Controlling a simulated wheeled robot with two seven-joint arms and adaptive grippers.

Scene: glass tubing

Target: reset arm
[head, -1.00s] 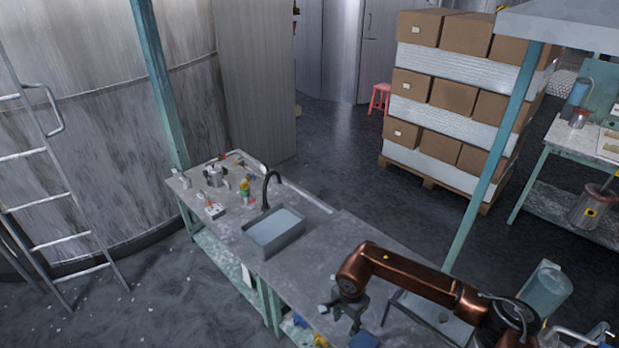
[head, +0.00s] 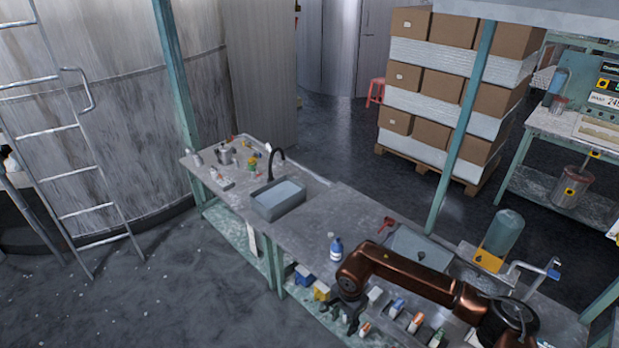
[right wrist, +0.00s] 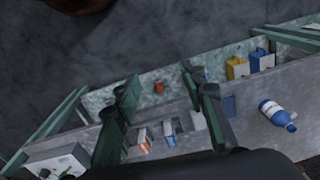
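My right arm reaches in from the lower right of the head view, with its copper-coloured links bent over the workbench. My right gripper (head: 347,314) points down near the bench's front edge. In the right wrist view the same gripper (right wrist: 160,88) has its two dark fingers spread apart with nothing between them, above the bench's front side. My left gripper is not in view.
The workbench (head: 310,222) carries a grey sink (head: 280,200), a blue-labelled bottle (head: 336,248) and several small items beside the right arm. A green post (head: 462,130) rises behind it. Stacked boxes (head: 445,90) stand beyond. Floor at left is clear.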

